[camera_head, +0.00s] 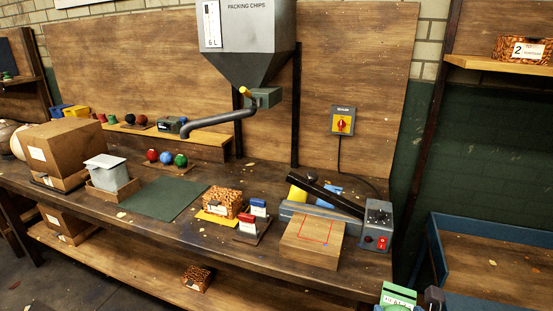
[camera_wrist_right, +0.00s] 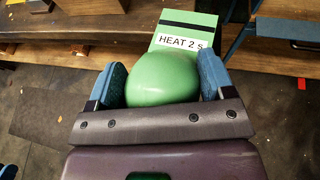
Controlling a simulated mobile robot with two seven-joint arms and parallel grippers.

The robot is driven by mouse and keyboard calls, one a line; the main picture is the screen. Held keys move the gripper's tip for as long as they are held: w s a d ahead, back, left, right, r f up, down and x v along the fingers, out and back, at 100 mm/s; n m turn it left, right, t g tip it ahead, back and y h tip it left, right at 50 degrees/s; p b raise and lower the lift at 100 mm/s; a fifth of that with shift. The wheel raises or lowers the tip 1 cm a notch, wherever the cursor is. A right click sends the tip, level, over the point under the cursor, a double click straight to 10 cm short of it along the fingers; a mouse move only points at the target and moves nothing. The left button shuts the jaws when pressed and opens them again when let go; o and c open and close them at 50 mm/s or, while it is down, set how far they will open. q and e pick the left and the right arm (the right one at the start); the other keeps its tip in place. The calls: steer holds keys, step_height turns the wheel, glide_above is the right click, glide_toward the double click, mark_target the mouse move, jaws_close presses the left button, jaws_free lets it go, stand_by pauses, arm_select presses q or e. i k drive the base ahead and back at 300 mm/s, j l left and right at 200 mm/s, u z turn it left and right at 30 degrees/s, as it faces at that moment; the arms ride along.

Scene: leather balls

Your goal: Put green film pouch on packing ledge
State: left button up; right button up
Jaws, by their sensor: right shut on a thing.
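The green film pouch (camera_wrist_right: 165,80) fills the space between the blue pads of my right gripper (camera_wrist_right: 163,88) in the right wrist view. Its near part is rounded, and its flat far end carries a black stripe and a label reading "HEAT 2 s". In the head view the pouch (camera_head: 397,296) shows at the bottom edge, right of the bench, with my right gripper cut off by the frame. No label names the packing ledge; a wooden block with a red outline (camera_head: 308,247) lies before the sealer (camera_head: 376,228). My left gripper is out of view.
The bench holds a patterned box (camera_head: 221,202), red and blue items (camera_head: 253,218), a green mat (camera_head: 165,198) and colored balls (camera_head: 166,158). A hopper (camera_head: 246,45) hangs above. A blue-rimmed tray (camera_head: 490,228) stands at right, below a wall shelf (camera_head: 490,64).

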mark_target(212, 139)
steer(key=i+j, duration=0.15)
steer(key=j, duration=0.4)
steer(key=i+j, duration=0.2)
steer(key=j, duration=0.3)
steer(key=i+j, duration=0.15)
steer(key=j, duration=0.4)
steer(key=i+j, duration=0.2)
steer(key=j, duration=0.35)
steer(key=i+j, duration=0.15)
steer(key=j, duration=0.35)
steer(key=i+j, duration=0.2)
steer(key=j, duration=0.35)
steer(key=i+j, duration=0.15)
steer(key=j, duration=0.35)
steer(key=i+j, duration=0.2)
steer(key=j, duration=0.35)
steer(key=i+j, duration=0.3)
steer(key=i, duration=0.25)
